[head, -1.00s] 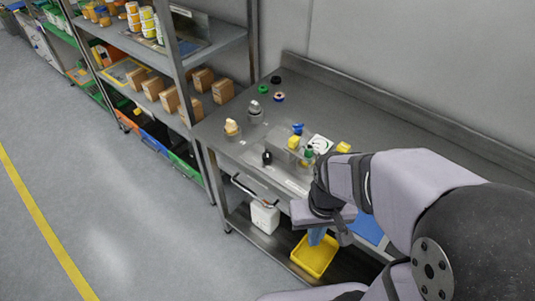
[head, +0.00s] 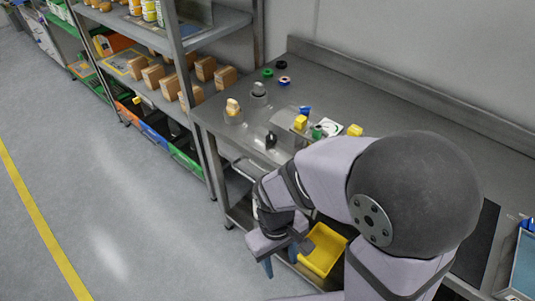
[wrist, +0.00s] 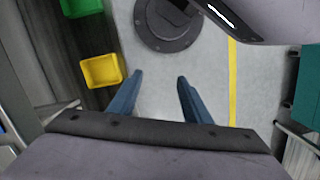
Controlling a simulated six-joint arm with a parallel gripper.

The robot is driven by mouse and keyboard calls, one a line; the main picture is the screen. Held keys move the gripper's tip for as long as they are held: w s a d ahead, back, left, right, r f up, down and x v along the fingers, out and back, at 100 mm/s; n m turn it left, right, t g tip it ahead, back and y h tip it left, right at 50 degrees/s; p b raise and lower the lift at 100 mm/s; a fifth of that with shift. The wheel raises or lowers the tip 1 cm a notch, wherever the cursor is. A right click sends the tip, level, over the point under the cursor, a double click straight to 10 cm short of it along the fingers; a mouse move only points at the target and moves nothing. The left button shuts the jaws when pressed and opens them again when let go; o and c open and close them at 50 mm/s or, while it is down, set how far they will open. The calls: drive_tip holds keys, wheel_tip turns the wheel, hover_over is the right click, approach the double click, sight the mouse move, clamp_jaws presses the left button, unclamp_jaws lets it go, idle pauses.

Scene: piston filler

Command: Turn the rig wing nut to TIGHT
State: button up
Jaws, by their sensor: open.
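On the steel bench, a small rig carries a yellow part (head: 300,122), a blue part (head: 305,111), a green part (head: 317,132) and a white dial plate (head: 329,127). A black knob-like part (head: 271,140) stands in front of them. Which of these is the wing nut, and how it is turned, is too small to tell. My gripper (head: 283,262) hangs low in front of the bench, well away from the rig. In the wrist view its two blue fingers (wrist: 157,92) are apart and empty, above the floor. The rig is not visible in the wrist view.
A yellow bin (head: 323,252) sits low beside my gripper, also seen in the wrist view (wrist: 101,70). A shelf rack (head: 215,103) with brown blocks stands left. Open floor (head: 120,210) lies further left.

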drive_tip(key=w+a+f+n+t+h+b, duration=0.1)
drive_tip(key=w+a+f+n+h+b, duration=0.1)
drive_tip(key=w+a+f+n+b, duration=0.45)
drive_tip(key=n+t+h+p, duration=0.1)
drive_tip(key=n+t+h, duration=0.75)
drive_tip(key=n, duration=0.65)
approach(270, 138)
drive_tip(key=shift+s+d+f+t+y, duration=0.15)
drive_tip(key=shift+d+t+y, duration=0.7)
drive_tip(key=shift+d, duration=0.1)
drive_tip(key=shift+x, duration=3.75)
drive_tip(key=shift+c, duration=0.5)
